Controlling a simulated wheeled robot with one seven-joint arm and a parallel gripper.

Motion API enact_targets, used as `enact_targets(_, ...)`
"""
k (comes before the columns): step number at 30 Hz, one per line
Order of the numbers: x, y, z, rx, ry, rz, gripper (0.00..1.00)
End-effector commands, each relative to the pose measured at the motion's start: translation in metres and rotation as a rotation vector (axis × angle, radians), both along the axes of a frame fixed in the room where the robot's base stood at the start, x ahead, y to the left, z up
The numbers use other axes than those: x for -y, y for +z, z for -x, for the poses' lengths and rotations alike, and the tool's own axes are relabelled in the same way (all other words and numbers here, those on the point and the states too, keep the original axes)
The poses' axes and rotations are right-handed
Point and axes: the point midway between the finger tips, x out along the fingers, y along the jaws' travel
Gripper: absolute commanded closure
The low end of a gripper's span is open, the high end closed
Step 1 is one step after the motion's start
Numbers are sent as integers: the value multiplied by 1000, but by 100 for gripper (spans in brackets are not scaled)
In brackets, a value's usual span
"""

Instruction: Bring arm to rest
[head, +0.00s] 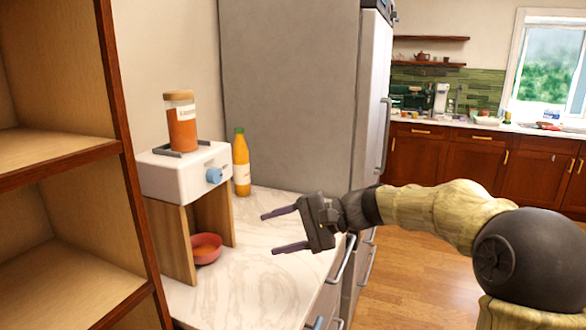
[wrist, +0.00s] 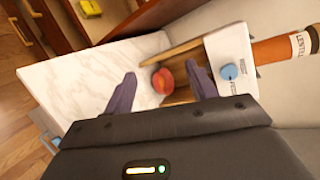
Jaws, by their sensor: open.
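My gripper (head: 283,230) is open and empty, held in the air above the marble counter with its fingers pointing left. In the wrist view my two dark fingers (wrist: 160,90) are spread apart, with nothing between them in contact. My arm stretches in from the right side of the head view. In front of the fingers stands a white dispenser (head: 188,172) on wooden side panels, with a blue knob (head: 214,175). A red bowl (head: 206,248) with orange contents sits beneath it; the bowl also shows in the wrist view (wrist: 163,80).
A jar labelled lentils (wrist: 285,48) sits on top of the dispenser. An orange bottle (head: 241,163) stands beside it. A tall grey fridge (head: 290,100) is behind the counter (head: 250,285), and a wooden shelf (head: 60,160) is at left. The wooden floor (head: 420,270) at right is open.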

Motion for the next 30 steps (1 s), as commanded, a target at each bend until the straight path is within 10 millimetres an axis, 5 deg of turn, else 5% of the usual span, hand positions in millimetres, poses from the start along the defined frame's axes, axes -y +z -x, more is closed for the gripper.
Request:
enact_targets(5, 15, -80, 30, -14, -19, 311, 43)
enact_targets(12, 83, -180, 97, 69, 20, 812, 43)
enact_targets(21, 155, -223, 159, 235, 130, 1151, 43)
enact_targets(30, 180, -251, 189, 352, 217, 1263, 43)
